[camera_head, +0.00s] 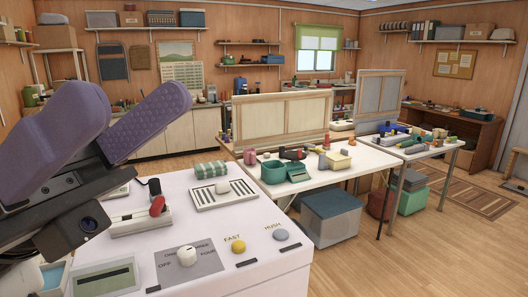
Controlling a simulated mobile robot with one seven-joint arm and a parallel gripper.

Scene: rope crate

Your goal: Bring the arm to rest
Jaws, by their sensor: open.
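My gripper (138,99) is at the left of the head view, raised over the left part of a white bench top (215,228). Its two thick purple fingers stand apart, and one shows a textured pad. Nothing is held between them. The dark wrist and arm behind it run off the left edge. The gripper hides part of the bench's left side and the room behind.
The near bench carries a lever unit with a red knob (157,206), a slotted white tray (224,194), a striped green bundle (210,170) and a dial panel (188,258). A cluttered white table (345,172) stands beyond. Wooden floor is open at right.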

